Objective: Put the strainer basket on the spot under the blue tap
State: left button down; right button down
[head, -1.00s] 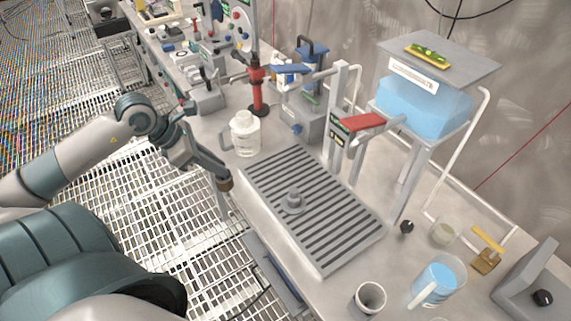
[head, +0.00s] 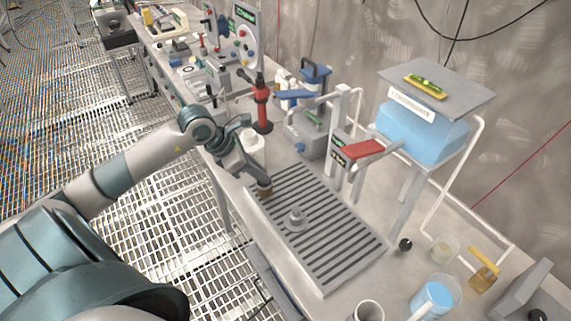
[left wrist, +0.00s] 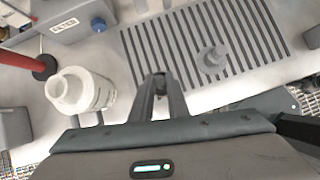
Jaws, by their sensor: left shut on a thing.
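My left gripper (head: 258,180) is shut on a small brownish, round thing (head: 265,190), which I take to be the strainer basket. It is over the near left corner of the slotted grey drain tray (head: 345,252); I cannot tell whether it touches. In the left wrist view the fingers (left wrist: 161,82) are close together at the tray's edge, and the held thing is mostly hidden. The blue tap (head: 300,94) has a blue lever and stands behind the tray's far left end. The marked spot cannot be made out. My right gripper is not in view.
A grey knobbed piece (head: 296,217) stands on the tray. A white jug (left wrist: 82,91) is beside my left gripper. A red-levered tap (head: 362,149) and a red post (head: 262,105) rise behind. Cups, including a blue-filled one (head: 435,299), stand at the right.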

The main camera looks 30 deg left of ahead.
pick_arm(q)
jog(key=w+d, duration=0.1)
jog(key=w+d+p, duration=0.1)
jog(key=w, duration=0.1)
jog(key=shift+w+d, duration=0.1)
jog(key=shift+w, duration=0.15)
jog(key=w+d+p, duration=0.1)
jog(key=w+d+f+p, duration=0.1)
jog(key=w+p, duration=0.1)
jog(key=shift+f, duration=0.2)
jog(key=shift+s+a, duration=0.1)
jog(key=shift+s, duration=0.05)
jog(key=shift+f, duration=0.15)
